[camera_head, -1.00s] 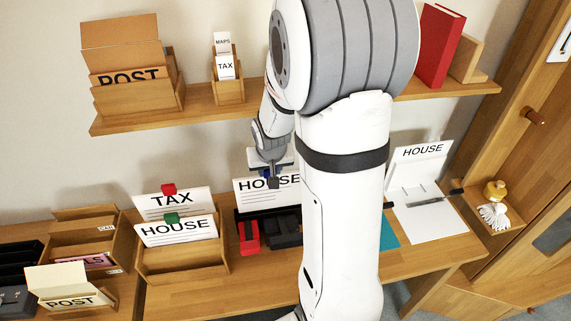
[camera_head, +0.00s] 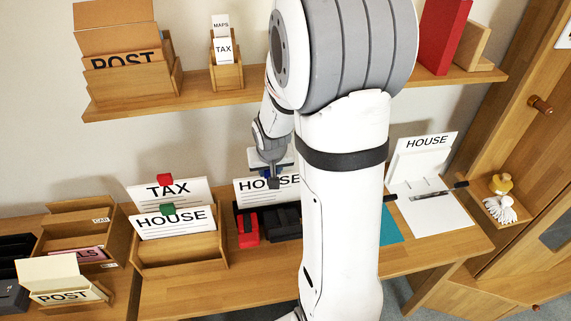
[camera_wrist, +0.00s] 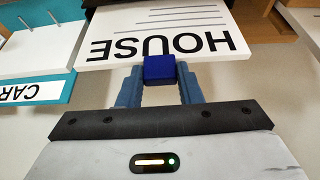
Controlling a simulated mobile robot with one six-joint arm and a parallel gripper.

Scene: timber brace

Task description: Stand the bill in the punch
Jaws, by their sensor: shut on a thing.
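The bill is a white sheet headed HOUSE (camera_head: 255,193) with a blue tab (camera_wrist: 159,69) at its top edge. It stands near upright at the punch, a black device with a red part (camera_head: 247,229) on the desk. My gripper (camera_wrist: 160,82) is shut on the blue tab, and the sheet (camera_wrist: 160,30) extends away from it in the wrist view. In the head view my gripper (camera_head: 273,180) is at the sheet's top edge. The sheet's lower edge is hidden behind the punch, so I cannot tell whether it is seated.
A wooden rack (camera_head: 180,252) left of the punch holds TAX (camera_head: 150,193) and HOUSE (camera_head: 160,223) sheets. A teal folder (camera_head: 391,228) and another HOUSE sheet (camera_head: 425,141) on a white board (camera_head: 440,214) are at right. A shelf (camera_head: 200,96) runs above.

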